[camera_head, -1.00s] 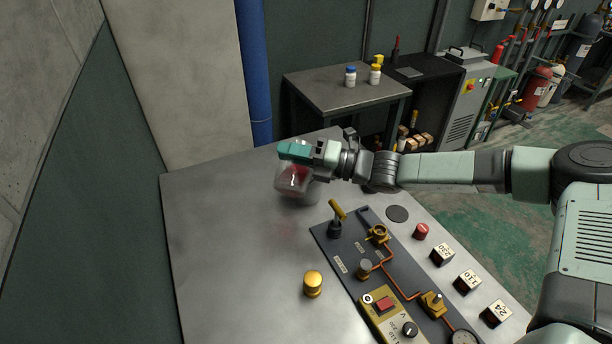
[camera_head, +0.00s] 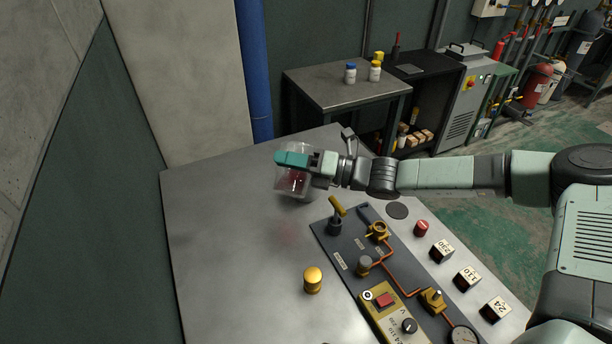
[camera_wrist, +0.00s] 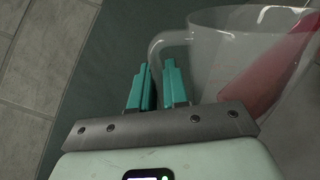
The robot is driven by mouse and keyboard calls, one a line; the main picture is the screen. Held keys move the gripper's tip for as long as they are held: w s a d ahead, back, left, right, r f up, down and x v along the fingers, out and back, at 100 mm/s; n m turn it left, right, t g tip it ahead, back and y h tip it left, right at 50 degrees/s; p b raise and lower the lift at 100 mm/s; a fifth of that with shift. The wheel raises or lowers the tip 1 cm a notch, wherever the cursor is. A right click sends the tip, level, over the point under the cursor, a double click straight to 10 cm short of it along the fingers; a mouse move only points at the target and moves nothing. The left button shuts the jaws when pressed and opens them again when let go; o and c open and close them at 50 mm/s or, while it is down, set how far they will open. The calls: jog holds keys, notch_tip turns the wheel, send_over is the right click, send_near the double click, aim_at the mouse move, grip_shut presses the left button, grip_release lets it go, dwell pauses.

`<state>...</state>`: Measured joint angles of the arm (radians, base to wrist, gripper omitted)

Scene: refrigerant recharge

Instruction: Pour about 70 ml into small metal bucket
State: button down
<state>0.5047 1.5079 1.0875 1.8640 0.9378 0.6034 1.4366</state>
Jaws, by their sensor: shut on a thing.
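A clear jug (camera_head: 288,184) with red liquid is over the far part of the metal table. My gripper (camera_head: 293,159) is at its upper side. In the wrist view, the teal fingers (camera_wrist: 157,86) are shut on the handle of the jug (camera_wrist: 225,52), with the handle between them. The red liquid (camera_wrist: 265,85) lies slanted across the jug there, so the jug looks tilted relative to the wrist camera. I cannot make out a small metal bucket; the jug and my arm cover part of the table.
The metal table (camera_head: 225,255) is clear at left. A brass knob-like cylinder (camera_head: 313,280) stands near its middle. A grey valve panel (camera_head: 345,252) with raised fittings and several numbered blocks lie to the right. A side table (camera_head: 330,85) holds small bottles.

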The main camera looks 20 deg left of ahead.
aim_at(285, 172)
jog(key=shift+s+n, duration=0.2)
jog(key=shift+n, duration=0.1)
jog(key=shift+s+f+n+b, duration=0.35)
jog(key=shift+f+n+b, duration=0.1)
jog(key=shift+f+n, duration=0.3)
jog(key=shift+s+f+n+g, duration=0.2)
jog(key=shift+s+n+g, duration=0.15)
jog(key=shift+n, duration=0.3)
dwell(0.7)
jog(key=shift+s+f+n+b, duration=0.1)
jog(key=shift+s+n+b, duration=0.25)
jog(key=shift+n+b, duration=0.15)
jog(key=s+f+n+b, duration=0.5)
jog(key=f+n, duration=0.2)
jog(key=f, duration=0.3)
jog(key=shift+s+d+n+h, duration=0.2)
jog(key=shift+s+n+h, duration=0.05)
jog(key=shift+n+h, duration=0.15)
jog(key=shift+s+r+g, duration=0.1)
jog(key=shift+g, duration=0.15)
